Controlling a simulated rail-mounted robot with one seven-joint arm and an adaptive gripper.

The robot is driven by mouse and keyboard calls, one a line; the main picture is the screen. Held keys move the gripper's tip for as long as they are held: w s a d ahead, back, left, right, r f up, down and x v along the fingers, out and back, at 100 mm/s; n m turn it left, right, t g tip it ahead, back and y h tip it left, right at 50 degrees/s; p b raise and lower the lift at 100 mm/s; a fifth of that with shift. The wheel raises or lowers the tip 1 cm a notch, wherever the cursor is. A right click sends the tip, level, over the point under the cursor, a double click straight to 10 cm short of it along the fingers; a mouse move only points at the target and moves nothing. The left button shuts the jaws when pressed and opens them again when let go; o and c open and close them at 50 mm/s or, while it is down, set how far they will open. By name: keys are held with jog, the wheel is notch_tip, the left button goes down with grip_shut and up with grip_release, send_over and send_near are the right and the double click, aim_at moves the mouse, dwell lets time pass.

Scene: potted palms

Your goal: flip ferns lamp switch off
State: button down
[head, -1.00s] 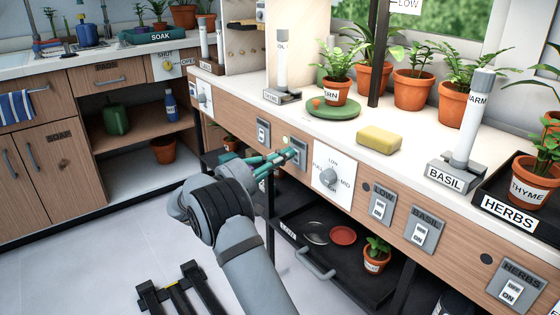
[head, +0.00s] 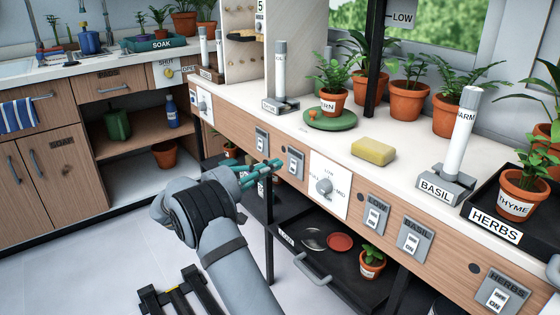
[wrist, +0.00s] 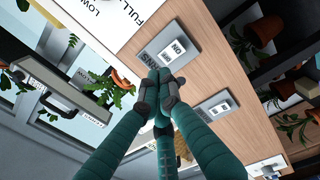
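The ferns switch, a grey plate with a white rocker, is on the wooden bench front beside the white dial plate. In the head view its plate (head: 296,164) is just right of my fingertips. In the wrist view its plate (wrist: 181,35) shows lettering ending in "RNS", and the rocker (wrist: 176,50) seems to read "ON". My gripper (head: 279,164) has teal fingers with their tips together, empty. In the wrist view the fingertips (wrist: 160,88) are just below the plate; I cannot tell whether they touch it.
Another switch (head: 262,140) sits to the left, and the dial plate (head: 329,186) to the right. Low (head: 376,214), basil (head: 415,240) and herbs (head: 502,296) switches are further right. An open black drawer (head: 300,262) juts out below. A yellow sponge (head: 373,151) lies on the bench top.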

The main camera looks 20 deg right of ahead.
jog(key=r+p+v, duration=0.1)
jog(key=p+v, duration=0.1)
jog(key=v, duration=0.7)
jog(key=shift+a+r+p, duration=0.25)
jog(key=shift+a+p, duration=0.15)
jog(key=shift+s+d, duration=0.1)
jog(key=shift+d, duration=0.05)
